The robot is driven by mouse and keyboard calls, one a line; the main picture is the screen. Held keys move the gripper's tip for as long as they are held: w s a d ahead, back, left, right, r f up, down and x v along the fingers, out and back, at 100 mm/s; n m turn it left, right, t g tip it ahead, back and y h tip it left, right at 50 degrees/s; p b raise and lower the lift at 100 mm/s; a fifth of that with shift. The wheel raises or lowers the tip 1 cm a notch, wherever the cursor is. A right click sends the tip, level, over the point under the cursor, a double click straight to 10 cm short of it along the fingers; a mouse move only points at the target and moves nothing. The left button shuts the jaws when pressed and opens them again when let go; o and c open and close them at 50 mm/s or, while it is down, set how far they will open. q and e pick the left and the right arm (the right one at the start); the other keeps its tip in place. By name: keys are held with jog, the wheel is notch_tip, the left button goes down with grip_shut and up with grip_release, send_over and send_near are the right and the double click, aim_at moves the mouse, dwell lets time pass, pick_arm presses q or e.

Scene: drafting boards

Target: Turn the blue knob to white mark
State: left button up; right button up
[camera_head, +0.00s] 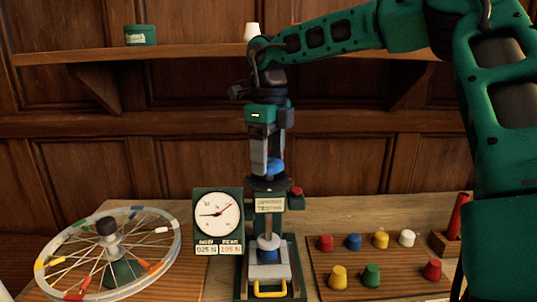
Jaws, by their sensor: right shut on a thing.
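The blue knob (275,166) sits at the top of a dark test stand with a pale label plate (269,205), in the middle of the head view. My right gripper (267,160) reaches down from above with its grey fingers shut on the knob. The fingers hide much of the knob. I cannot make out a white mark on or around the knob. Lower on the stand, a white and blue cylinder (268,247) stands on a grey platform above a yellow handle (270,289). My left gripper is not in view.
A dial gauge (216,211) with two number readouts stands left of the stand. A spoked wheel (72,246) lies at the left. A wooden board (400,265) with several coloured pegs is at the right. A shelf (190,52) holding a green tin (140,35) runs behind.

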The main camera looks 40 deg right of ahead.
jog(key=n, duration=0.5)
jog(key=shift+n, duration=0.3)
jog(key=n, duration=0.5)
jog(key=shift+n, duration=0.3)
jog(key=n, duration=0.5)
jog(key=shift+n, duration=2.4)
jog(key=o, duration=1.1)
jog(key=shift+c, duration=0.2)
notch_tip(320, 180, up, 13)
